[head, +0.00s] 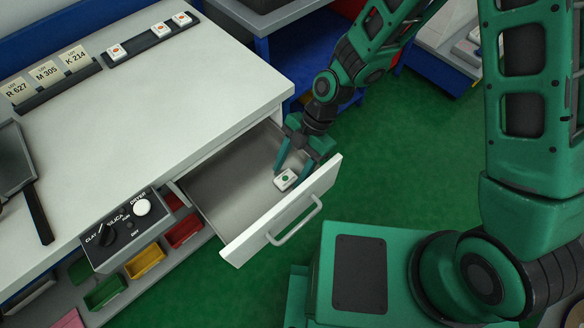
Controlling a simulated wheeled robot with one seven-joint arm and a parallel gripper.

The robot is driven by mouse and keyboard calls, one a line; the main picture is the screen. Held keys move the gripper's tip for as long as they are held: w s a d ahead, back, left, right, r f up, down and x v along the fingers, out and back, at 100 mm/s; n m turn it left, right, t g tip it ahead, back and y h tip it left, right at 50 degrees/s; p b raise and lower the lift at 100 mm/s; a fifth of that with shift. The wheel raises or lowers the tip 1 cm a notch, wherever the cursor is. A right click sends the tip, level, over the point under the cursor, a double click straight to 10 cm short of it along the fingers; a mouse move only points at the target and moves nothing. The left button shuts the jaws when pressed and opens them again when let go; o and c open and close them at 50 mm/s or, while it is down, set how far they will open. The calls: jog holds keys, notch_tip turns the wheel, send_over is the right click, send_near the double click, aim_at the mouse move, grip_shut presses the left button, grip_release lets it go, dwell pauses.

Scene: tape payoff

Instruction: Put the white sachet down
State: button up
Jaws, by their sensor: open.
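The white sachet (285,180), with a green dot on top, lies in the open drawer (225,185) near its front panel. My gripper (291,168) reaches down into the drawer from above, and its fingers are open, close around or beside the sachet. I cannot tell whether a finger touches it. The sachet appears to rest on the drawer floor.
The drawer front with its handle (296,221) sticks out from the white bench (170,90). A dark control box (125,228) with knobs is on the bench edge. White sachets with orange dots (160,30) sit in a rack at the back. Coloured bins (145,260) are below.

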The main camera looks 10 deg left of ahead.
jog(key=v, duration=1.2)
jog(key=shift+r, duration=0.15)
jog(key=w+d+r+m+t+h, duration=0.15)
jog(key=d+r+m, duration=0.25)
jog(key=d+m, duration=0.55)
jog(key=w+d+r+m+t+h, duration=0.15)
jog(key=d+r+m, duration=0.35)
jog(key=d, duration=0.9)
jog(key=s+d+r+m, duration=0.3)
jog(key=s+d+m, duration=0.4)
jog(key=d+m, duration=0.2)
jog(key=s+d+r+m+t, duration=0.1)
jog(key=s+d+r+m, duration=0.3)
jog(key=s+d+m, duration=0.4)
jog(key=d+m, duration=0.1)
jog(key=m, duration=0.2)
jog(key=shift+d+h, duration=0.4)
jog(key=shift+s+t, duration=0.15)
jog(key=shift+t, duration=0.15)
